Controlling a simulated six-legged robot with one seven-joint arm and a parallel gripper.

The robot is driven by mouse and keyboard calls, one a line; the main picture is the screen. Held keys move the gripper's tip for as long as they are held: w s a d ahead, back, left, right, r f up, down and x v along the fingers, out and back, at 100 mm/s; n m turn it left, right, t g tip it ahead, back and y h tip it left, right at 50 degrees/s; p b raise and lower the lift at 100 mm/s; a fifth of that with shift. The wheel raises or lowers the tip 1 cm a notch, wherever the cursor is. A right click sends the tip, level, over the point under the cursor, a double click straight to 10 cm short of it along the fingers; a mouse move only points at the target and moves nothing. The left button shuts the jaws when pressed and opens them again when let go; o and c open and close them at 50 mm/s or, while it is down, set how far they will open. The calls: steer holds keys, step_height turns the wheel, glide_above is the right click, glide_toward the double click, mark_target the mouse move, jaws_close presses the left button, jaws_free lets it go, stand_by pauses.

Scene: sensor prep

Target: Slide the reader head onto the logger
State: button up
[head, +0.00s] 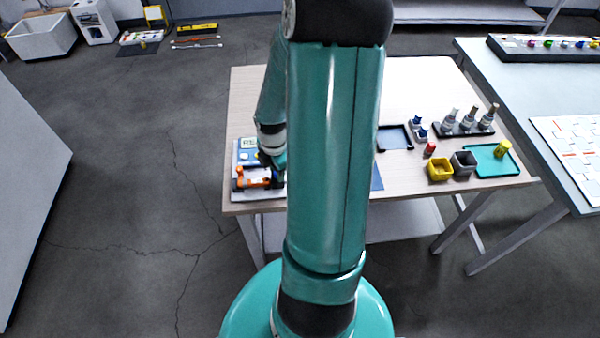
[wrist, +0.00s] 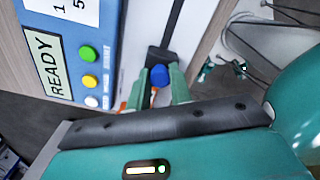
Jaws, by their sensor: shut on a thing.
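My gripper (head: 274,170) is low over the station (head: 247,201) at the table's left front corner. Its two teal fingers also show in the wrist view (wrist: 160,80). They are shut on an orange part, apparently the reader head (head: 256,183), mostly hidden between them. A blue rounded piece (wrist: 159,76), possibly the logger, shows between the fingertips, in front of a black block (wrist: 161,56). Whether the orange part touches the blue piece cannot be told. A blue panel (wrist: 85,30) beside the fingers has a READY display (wrist: 47,62) and green, yellow and white buttons.
My arm hides the table's middle. Right of it are a dark tray (head: 394,138), a yellow bin (head: 440,169), a grey bin (head: 463,163), a teal tray (head: 486,168) and a rack (head: 466,129) with upright pieces. Another table (head: 500,85) stands at right.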

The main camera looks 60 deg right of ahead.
steer(key=shift+d, duration=0.1)
steer(key=o, duration=0.7)
steer(key=shift+r, duration=0.15)
steer(key=shift+r, duration=3.35)
steer(key=shift+r, duration=0.1)
